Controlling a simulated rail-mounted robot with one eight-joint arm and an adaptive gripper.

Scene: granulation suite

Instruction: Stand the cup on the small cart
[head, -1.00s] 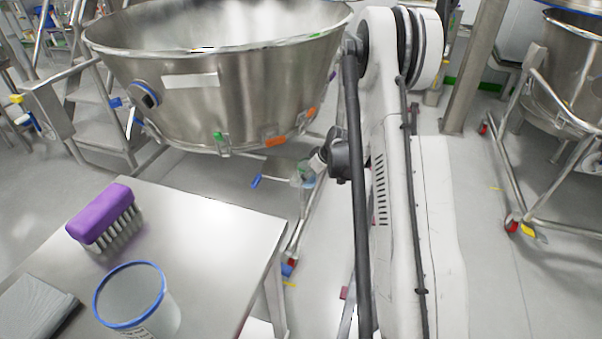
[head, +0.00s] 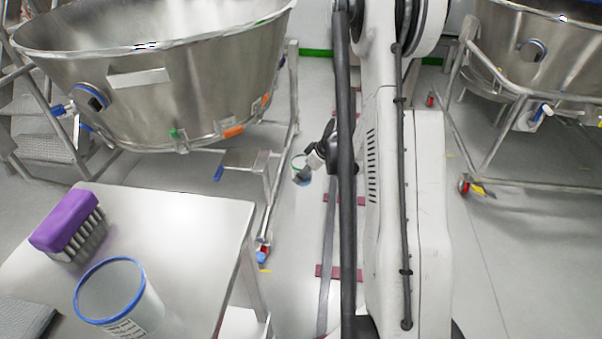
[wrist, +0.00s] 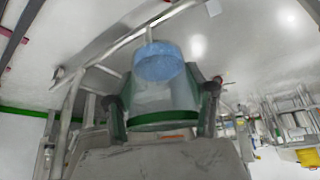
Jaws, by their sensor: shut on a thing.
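My gripper (head: 304,169) is shut on a clear cup (head: 299,160) with a green rim, held out low over the floor beyond the table. In the wrist view the cup (wrist: 160,101) sits between the two dark fingers (wrist: 162,117), with its green rim towards the camera. A blue round shape (wrist: 158,60) shows at its far end; I cannot tell whether it is part of the cup. A second clear cup (head: 131,303) with a blue rim stands on the steel table (head: 190,225) at lower left. I cannot tell which piece is the small cart.
A purple brush (head: 64,222) and a grey flat item (head: 24,318) lie on the table. A large steel bowl (head: 190,85) on a wheeled frame stands behind it. Another wheeled vessel (head: 540,60) stands at right. Floor (head: 505,260) is clear at lower right.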

